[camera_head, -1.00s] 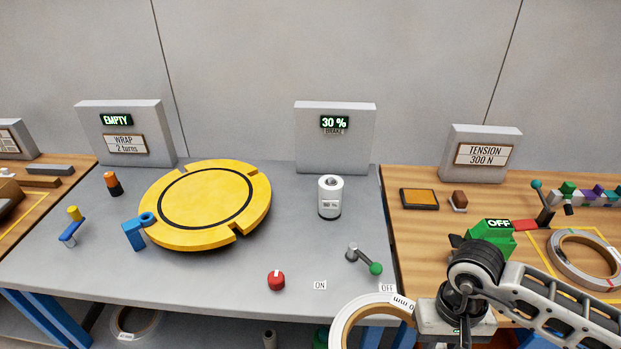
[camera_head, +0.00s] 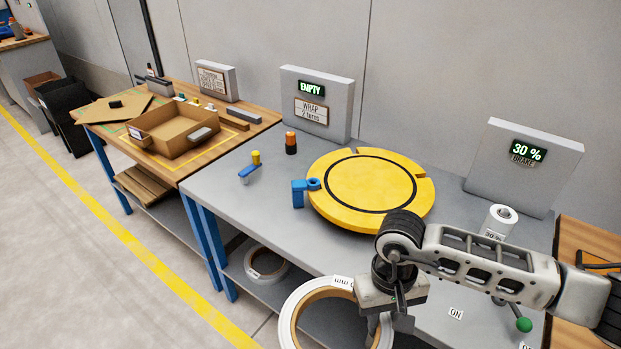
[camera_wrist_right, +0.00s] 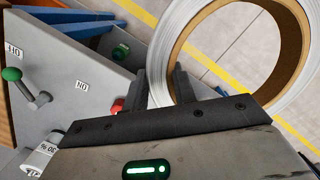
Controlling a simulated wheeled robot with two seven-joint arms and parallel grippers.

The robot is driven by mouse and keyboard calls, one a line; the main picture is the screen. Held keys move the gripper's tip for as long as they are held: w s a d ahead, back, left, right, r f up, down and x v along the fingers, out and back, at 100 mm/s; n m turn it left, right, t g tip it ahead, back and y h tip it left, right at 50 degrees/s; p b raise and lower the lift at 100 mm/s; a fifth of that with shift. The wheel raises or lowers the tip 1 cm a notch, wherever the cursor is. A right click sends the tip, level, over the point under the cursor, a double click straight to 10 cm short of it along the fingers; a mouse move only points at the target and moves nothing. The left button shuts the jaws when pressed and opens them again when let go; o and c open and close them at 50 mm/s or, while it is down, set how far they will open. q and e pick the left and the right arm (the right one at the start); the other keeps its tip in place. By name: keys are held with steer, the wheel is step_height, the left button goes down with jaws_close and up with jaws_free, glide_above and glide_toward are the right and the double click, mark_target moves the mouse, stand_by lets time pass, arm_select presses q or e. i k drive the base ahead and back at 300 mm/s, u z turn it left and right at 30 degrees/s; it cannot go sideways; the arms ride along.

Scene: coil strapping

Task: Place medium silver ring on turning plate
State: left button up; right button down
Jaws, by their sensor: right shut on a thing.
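My right gripper (camera_head: 384,325) is shut on a silver ring (camera_head: 287,320) with a tan inner core and a white label that partly reads "mm". It holds the ring in front of the grey table's front edge, nearer to me than the yellow turning plate (camera_head: 365,190). In the right wrist view the two fingers (camera_wrist_right: 164,90) pinch the near rim of the ring (camera_wrist_right: 163,48). The turning plate is round, bears a black circle, and is empty. My left gripper is not in view.
A blue clamp-like piece (camera_head: 299,194) stands at the plate's left edge. A white cylinder (camera_head: 498,222) and a green-knobbed lever (camera_head: 523,325) are at the right. Another ring (camera_head: 266,264) lies on the lower shelf. An open carton (camera_head: 165,146) sits on the left wooden table.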

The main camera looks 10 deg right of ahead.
mark_target(370, 181)
steer(key=u, duration=0.15)
steer(key=i, duration=1)
